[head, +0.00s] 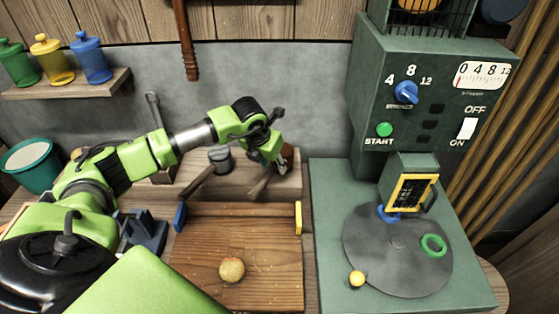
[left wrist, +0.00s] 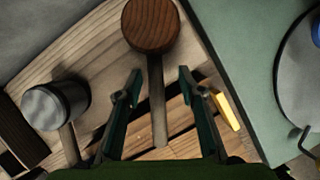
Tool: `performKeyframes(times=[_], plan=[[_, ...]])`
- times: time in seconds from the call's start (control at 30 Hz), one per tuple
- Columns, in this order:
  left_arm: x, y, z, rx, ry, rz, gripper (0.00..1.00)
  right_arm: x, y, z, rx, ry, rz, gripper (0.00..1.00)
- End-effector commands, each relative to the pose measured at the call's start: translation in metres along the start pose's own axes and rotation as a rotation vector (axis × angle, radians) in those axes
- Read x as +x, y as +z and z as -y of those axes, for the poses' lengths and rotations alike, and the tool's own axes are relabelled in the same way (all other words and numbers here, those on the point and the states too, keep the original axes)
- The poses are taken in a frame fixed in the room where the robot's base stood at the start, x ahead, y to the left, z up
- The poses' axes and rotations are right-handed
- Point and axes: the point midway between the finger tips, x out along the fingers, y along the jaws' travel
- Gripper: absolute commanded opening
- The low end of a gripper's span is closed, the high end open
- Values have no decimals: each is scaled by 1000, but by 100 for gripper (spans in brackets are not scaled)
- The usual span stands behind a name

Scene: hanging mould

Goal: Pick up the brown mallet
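The brown mallet shows in the left wrist view with a round wooden head (left wrist: 150,26) and a straight handle (left wrist: 157,108). In the head view it is at the back of the bench, its head (head: 288,153) partly hidden by my left gripper (head: 270,158). In the left wrist view my left gripper (left wrist: 157,92) is open, its two dark green fingers on either side of the handle. There is a gap on both sides, and it holds nothing. I cannot tell how high the fingers are above the handle. My right gripper is not in view.
A grey-headed mallet (head: 219,156) lies just left of the brown one. A wooden board (head: 200,270) in front carries a round ball (head: 232,269) and blue and yellow end pieces. A green machine (head: 440,90) with a turntable (head: 370,250) stands right.

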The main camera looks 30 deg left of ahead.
Motion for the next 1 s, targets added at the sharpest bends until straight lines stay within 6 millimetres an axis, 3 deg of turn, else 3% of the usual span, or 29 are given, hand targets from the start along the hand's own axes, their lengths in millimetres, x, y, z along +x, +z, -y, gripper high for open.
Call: performKeyframes(times=[0.4,0.73,0.9,1.0], plan=[[45,0,-7,-1,-1,-2,36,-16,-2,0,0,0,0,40],[52,0,-7,0,-1,0,36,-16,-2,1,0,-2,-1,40],[52,0,-7,0,-1,0,0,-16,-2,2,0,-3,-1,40],[51,2,-7,-1,-1,3,0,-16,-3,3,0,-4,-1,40]])
